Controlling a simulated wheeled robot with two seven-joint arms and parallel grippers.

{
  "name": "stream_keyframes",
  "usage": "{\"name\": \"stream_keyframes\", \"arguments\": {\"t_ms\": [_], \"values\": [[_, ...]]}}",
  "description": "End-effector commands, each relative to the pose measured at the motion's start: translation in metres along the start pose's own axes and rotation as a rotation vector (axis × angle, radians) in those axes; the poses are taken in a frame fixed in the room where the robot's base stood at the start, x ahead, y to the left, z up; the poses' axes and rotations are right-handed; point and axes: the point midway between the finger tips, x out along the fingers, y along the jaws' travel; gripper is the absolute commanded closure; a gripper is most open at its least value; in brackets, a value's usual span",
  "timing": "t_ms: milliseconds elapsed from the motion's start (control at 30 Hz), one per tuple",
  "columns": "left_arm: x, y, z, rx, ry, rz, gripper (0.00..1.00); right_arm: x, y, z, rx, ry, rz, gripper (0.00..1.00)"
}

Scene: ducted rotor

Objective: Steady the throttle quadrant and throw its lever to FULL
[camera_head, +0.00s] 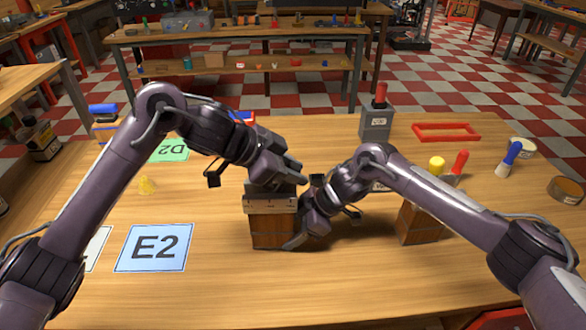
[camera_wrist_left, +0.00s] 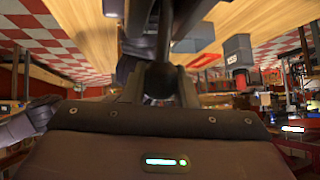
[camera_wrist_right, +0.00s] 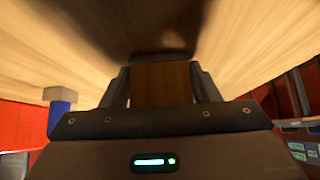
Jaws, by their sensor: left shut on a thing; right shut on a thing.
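The throttle quadrant (camera_head: 273,232) is a wooden box with a pale marked scale plate (camera_head: 270,205) along its upper front edge, standing on the table left of my right gripper. My right gripper (camera_head: 303,216) is shut on the box from its right side; brown wood (camera_wrist_right: 161,84) shows between the fingers in the right wrist view. My left gripper (camera_head: 276,182) is over the top of the box, shut on the dark lever (camera_wrist_left: 160,80), which shows between its fingers in the left wrist view. In the head view the gripper hides the lever, so its setting cannot be read.
A second wooden box (camera_head: 420,222) with red and yellow knobs stands behind my right forearm. A grey box with a red handle (camera_head: 376,122) and a red frame (camera_head: 446,133) are at the back right. The E2 card (camera_head: 154,247) lies front left; bare table lies in front.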

Motion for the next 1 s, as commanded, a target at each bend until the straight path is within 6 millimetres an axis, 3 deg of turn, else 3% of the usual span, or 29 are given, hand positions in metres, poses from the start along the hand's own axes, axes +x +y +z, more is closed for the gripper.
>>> {"name": "stream_keyframes", "arguments": {"t_ms": [33,200,567,1000], "values": [[0.001,0.001,0.001,0.001,-0.002,0.001,0.71,0.000,0.000,-0.001,-0.003,0.001,0.000,0.65],[0.000,0.000,0.000,0.001,-0.001,0.001,0.52,0.000,0.000,-0.001,-0.002,0.001,0.000,0.65],[-0.008,0.000,0.000,0.002,0.000,-0.001,0.52,0.000,0.000,-0.001,-0.001,0.001,0.001,0.65],[-0.095,-0.001,0.001,0.002,-0.004,-0.005,0.52,0.000,0.000,-0.001,-0.001,0.001,0.001,0.65]]}}
